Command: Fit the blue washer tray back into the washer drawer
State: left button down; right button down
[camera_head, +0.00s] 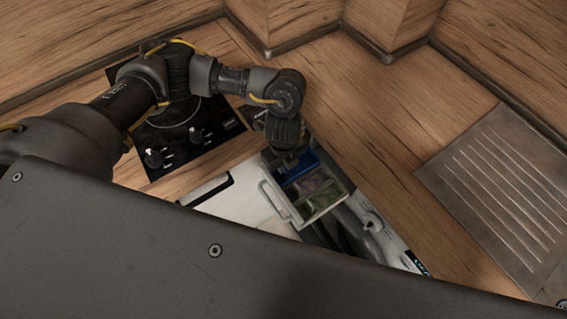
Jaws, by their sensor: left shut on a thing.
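The blue washer tray (303,165) shows as a small blue patch at the back of the open washer drawer (324,211). Some green and purplish contents (316,188) show just in front of the blue patch. My left gripper (284,158) points down at the tray's left back corner and is shut on it. The fingertips and much of the tray are hidden by the gripper and wrist. I cannot tell how deep the tray sits in the drawer. My right gripper is not in view.
A black hob (190,135) with knobs lies left of the drawer. A white washer front with a handle (277,202) is below it. A grooved metal drainer (505,190) is at the right. Bare wooden worktop (385,130) lies between.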

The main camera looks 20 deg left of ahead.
pick_arm(q)
jog(key=shift+f+b, duration=0.45)
jog(key=shift+f, duration=0.25)
jog(key=c, duration=1.5)
grip_release()
jog(key=shift+r, duration=0.1)
notch_tip(320, 180, up, 11)
jog(key=shift+f, duration=0.1)
